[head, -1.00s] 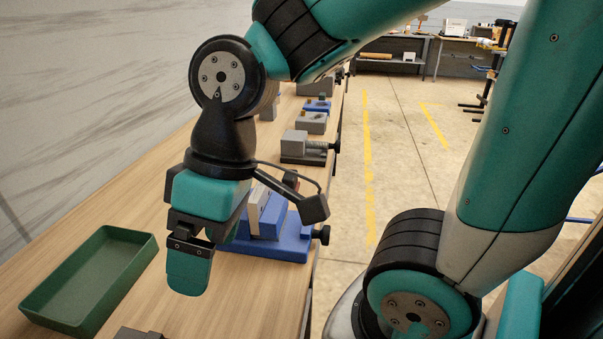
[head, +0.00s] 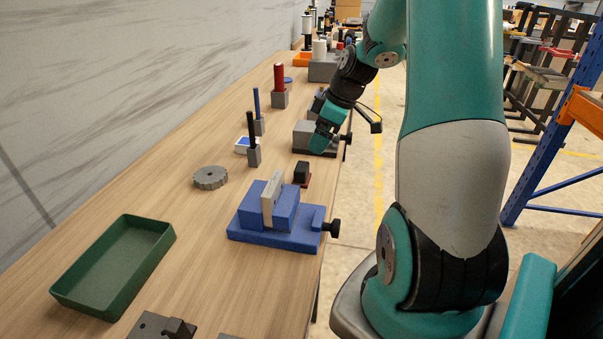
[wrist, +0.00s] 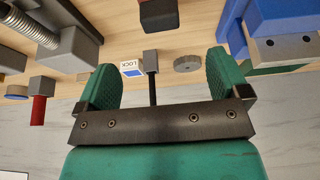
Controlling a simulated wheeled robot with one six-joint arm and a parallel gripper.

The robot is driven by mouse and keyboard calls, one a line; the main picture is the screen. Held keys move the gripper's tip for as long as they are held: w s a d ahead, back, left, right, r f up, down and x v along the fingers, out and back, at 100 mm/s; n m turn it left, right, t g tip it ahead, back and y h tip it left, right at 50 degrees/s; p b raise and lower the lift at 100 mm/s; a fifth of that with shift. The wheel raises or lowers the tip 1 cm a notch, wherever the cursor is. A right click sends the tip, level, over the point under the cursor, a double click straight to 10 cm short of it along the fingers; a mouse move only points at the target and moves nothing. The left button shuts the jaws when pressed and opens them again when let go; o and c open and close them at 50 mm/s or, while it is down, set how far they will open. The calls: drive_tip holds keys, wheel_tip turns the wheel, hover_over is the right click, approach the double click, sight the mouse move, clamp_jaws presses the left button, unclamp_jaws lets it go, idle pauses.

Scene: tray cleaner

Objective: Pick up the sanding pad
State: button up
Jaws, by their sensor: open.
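The sanding pad appears to be the small black block on a reddish-brown base (head: 301,173). It lies on the bench between the blue vise and the grey vise. In the wrist view this block (wrist: 158,14) is at the top edge, partly cut off, beyond the fingertips. My gripper (head: 323,138) is over the bench beside the grey vise, farther along than the block. In the wrist view my gripper (wrist: 163,65) has its two teal fingers wide apart, with nothing held between them.
The blue vise (head: 250,237) clamps a light plate in front of the block. The grey vise (head: 303,133) is close to my gripper. A grey gear-like disc (head: 210,178), upright tools in grey holders (head: 254,157) and a green tray (head: 66,291) stand to the left.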

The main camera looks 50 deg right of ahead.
sight(302, 166)
drive_tip(key=p+x, duration=0.1)
drive_tip(key=x, duration=0.6)
drive_tip(key=shift+w+a+f, duration=0.1)
drive_tip(key=shift+f, duration=0.1)
drive_tip(key=x, duration=0.2)
drive_tip(key=p+x, duration=0.1)
drive_tip(key=x, duration=0.2)
drive_tip(key=shift+w+a+f, duration=0.2)
drive_tip(key=shift+w, duration=0.1)
drive_tip(key=shift+c, duration=0.2)
drive_tip(key=c, duration=1)
